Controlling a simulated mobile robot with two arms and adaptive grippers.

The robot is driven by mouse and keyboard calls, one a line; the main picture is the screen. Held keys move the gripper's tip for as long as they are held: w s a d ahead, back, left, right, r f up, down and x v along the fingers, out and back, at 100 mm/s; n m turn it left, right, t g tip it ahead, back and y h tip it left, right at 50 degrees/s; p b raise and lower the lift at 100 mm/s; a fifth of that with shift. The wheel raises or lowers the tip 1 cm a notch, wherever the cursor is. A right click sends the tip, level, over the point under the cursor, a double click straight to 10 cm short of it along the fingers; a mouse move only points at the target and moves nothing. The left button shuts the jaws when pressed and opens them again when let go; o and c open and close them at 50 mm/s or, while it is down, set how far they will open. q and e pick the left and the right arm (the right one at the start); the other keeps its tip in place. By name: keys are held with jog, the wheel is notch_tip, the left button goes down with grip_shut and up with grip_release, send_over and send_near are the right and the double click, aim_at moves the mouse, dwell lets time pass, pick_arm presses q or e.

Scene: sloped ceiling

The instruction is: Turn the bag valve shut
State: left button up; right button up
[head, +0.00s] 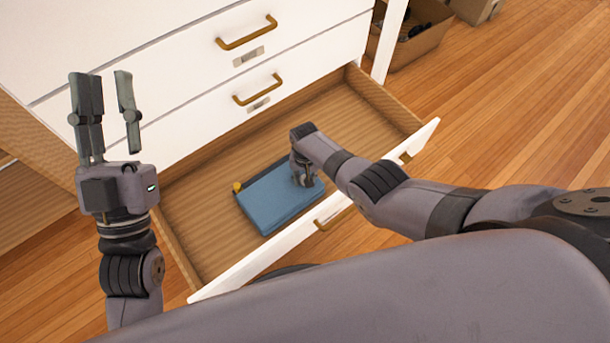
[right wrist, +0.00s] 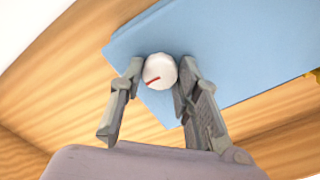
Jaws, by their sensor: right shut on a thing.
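A blue bag (head: 275,200) lies flat in the open drawer; it also shows in the right wrist view (right wrist: 235,45). Its round white valve (right wrist: 160,71) carries a short red mark and sits between the fingertips of my right gripper (right wrist: 158,82). Both fingers touch the valve's sides, so the gripper is shut on it. In the head view my right gripper (head: 303,175) reaches down onto the bag and hides the valve. My left gripper (head: 105,95) is raised at the left, fingers pointing up, apart and empty.
The open wooden drawer (head: 190,215) has a white front and side walls around the bag. White closed drawers with brass handles (head: 258,90) stand behind it. A cardboard box (head: 405,42) stands on the wooden floor at the top right. A small yellow piece (head: 237,187) sits at the bag's left corner.

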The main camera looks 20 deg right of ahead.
dwell(0.5)
jog(key=o, duration=1.2)
jog(key=shift+r, duration=0.1)
jog(key=shift+r, duration=5.95)
